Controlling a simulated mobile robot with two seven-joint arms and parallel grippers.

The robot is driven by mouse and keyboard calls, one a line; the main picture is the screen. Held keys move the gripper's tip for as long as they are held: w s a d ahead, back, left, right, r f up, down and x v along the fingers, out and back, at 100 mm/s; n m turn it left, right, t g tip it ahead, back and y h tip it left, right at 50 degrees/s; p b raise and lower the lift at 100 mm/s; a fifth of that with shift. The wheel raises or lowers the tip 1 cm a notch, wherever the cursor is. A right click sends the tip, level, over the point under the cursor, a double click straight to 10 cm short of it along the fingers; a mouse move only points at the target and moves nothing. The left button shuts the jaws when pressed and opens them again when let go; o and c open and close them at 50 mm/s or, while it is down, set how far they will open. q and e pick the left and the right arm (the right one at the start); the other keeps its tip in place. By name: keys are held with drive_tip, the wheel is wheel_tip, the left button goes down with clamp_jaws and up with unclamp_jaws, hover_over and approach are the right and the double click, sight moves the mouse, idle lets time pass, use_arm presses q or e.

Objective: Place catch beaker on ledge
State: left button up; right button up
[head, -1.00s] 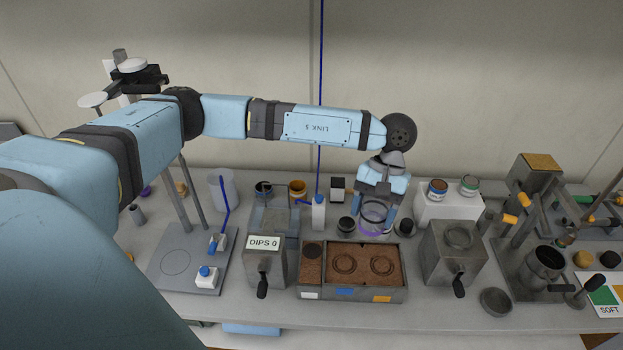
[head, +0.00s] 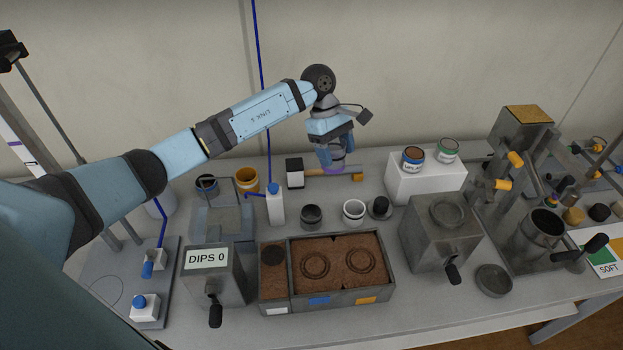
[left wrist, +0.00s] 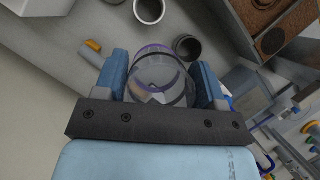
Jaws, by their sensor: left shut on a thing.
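My left gripper (head: 331,150) is shut on a clear beaker with a purple ring (head: 337,161), near the back of the bench. The beaker also shows in the left wrist view (left wrist: 160,78), between the two blue fingers of the gripper (left wrist: 161,84). In the head view the fingers partly hide it, and I cannot tell if it touches the bench. I cannot tell which surface is the ledge. My right gripper is out of view.
A dark cup (head: 311,216), a white-rimmed cup (head: 354,211) and a small black item (head: 380,207) stand in front of the gripper. A white block (head: 428,187) with two cans is to the right. A soil tray (head: 341,301) and white bottle (head: 275,206) stand nearer.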

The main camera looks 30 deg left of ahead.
use_arm(q)
wheel_tip(320, 180, down, 16)
drive_tip(key=shift+r, duration=0.25)
drive_tip(key=shift+f, duration=0.25)
drive_tip(key=o, duration=0.7)
drive_tip(key=shift+o, duration=0.2)
drive_tip(key=shift+r, duration=0.1)
